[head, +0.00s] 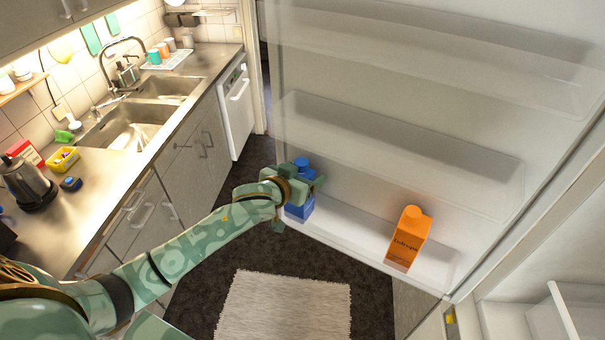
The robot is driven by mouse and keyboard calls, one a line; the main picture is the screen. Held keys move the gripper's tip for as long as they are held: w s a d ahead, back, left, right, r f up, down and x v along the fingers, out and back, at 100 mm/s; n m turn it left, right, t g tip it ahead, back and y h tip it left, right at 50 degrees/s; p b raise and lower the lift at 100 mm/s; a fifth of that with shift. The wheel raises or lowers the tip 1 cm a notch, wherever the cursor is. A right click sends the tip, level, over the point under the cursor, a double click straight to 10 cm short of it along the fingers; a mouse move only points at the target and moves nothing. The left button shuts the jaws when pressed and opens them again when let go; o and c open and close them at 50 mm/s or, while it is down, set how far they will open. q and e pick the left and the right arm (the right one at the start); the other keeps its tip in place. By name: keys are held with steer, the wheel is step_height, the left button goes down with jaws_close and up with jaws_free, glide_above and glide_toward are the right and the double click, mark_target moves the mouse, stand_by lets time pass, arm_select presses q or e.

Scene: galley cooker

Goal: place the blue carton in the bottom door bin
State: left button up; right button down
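The blue carton (299,212) is upright at the left end of the bottom door bin (345,234) of the open fridge door. Its blue cap shows above my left gripper (307,184) and its lower body shows below. My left gripper is around the carton's upper part and hides its middle. I cannot tell whether the fingers press on it or stand slightly apart. The carton's base is at the bin, but I cannot make out whether it rests on the floor of it. My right gripper is not in view.
An orange carton (408,238) stands in the right part of the same bin, with free room between the two. More clear bins (400,140) are above. The counter with sink (137,126) and kettle (28,183) is at left. A pale rug (284,306) lies below.

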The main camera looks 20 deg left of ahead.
arm_select(q)
steer(key=shift+r, duration=0.15)
steer(key=v, duration=1.2)
steer(key=a+f+g+y, duration=0.1)
steer(key=a+f+g, duration=0.25)
steer(key=f, duration=1.25)
steer(key=s+a+f+g+y, duration=0.1)
steer(key=s+f, duration=0.4)
steer(key=f, duration=0.4)
steer(key=s+a+f+g, duration=0.1)
steer(key=s+f+g, duration=0.1)
steer(key=s+f, duration=0.55)
steer(key=s+d+f+m+g, duration=0.1)
steer(key=s+d+f, duration=0.1)
steer(key=s+f, duration=0.3)
steer(key=s+d+f+g, duration=0.1)
steer(key=s+f, duration=0.5)
steer(key=s, duration=0.6)
steer(key=s+d+f+m+g, duration=0.1)
steer(key=s+d+f+g, duration=0.1)
steer(key=s+f, duration=0.3)
steer(key=s+g, duration=0.1)
steer(key=s, duration=0.3)
steer(key=shift+d+f+m+h, duration=0.3)
steer(key=shift+f, duration=0.1)
steer(key=shift+s+g, duration=0.15)
steer(key=shift+g, duration=0.1)
